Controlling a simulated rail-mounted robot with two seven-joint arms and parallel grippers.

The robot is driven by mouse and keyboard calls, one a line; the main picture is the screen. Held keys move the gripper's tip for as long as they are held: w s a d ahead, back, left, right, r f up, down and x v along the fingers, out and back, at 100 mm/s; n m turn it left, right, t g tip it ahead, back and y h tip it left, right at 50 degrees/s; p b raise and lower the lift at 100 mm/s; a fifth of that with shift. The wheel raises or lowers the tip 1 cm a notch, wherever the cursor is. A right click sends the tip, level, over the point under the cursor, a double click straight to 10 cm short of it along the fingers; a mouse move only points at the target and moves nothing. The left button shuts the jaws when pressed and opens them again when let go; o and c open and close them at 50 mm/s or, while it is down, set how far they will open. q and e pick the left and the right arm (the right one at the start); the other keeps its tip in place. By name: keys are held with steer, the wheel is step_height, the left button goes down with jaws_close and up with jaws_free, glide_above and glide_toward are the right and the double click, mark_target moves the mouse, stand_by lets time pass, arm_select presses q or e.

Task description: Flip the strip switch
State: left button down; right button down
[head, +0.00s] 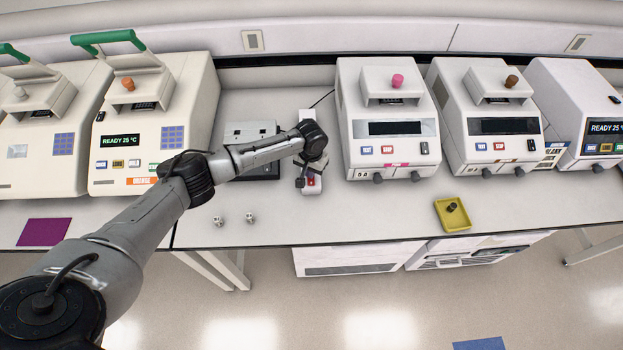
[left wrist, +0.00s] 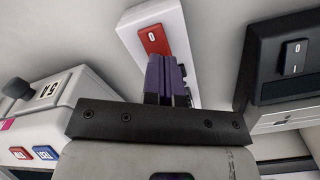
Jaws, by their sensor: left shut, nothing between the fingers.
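The white power strip (head: 307,116) lies on the bench between the machines, partly hidden under my left arm. Its red rocker switch (head: 311,181) is at the near end. In the left wrist view the strip (left wrist: 176,22) shows with the red switch (left wrist: 153,40), which bears a white mark. My left gripper (head: 302,180) is over the near end of the strip, pointing down. In the wrist view its purple fingers (left wrist: 167,75) are together and empty, right beside the switch's edge. I cannot tell whether they touch it. My right gripper is not in view.
A grey box (head: 250,132) with a dark base stands left of the strip. A white cycler (head: 388,125) stands close on its right. Two small metal parts (head: 234,219) lie near the front edge. A yellow tray (head: 453,214) is farther right.

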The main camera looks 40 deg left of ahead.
arm_select(q)
steer(key=shift+f, duration=0.25)
steer(key=shift+f, duration=0.3)
stand_by(0.4)
step_height(320, 180, up, 7)
steer(key=p, duration=0.7)
steer(key=shift+p, duration=0.3)
stand_by(0.3)
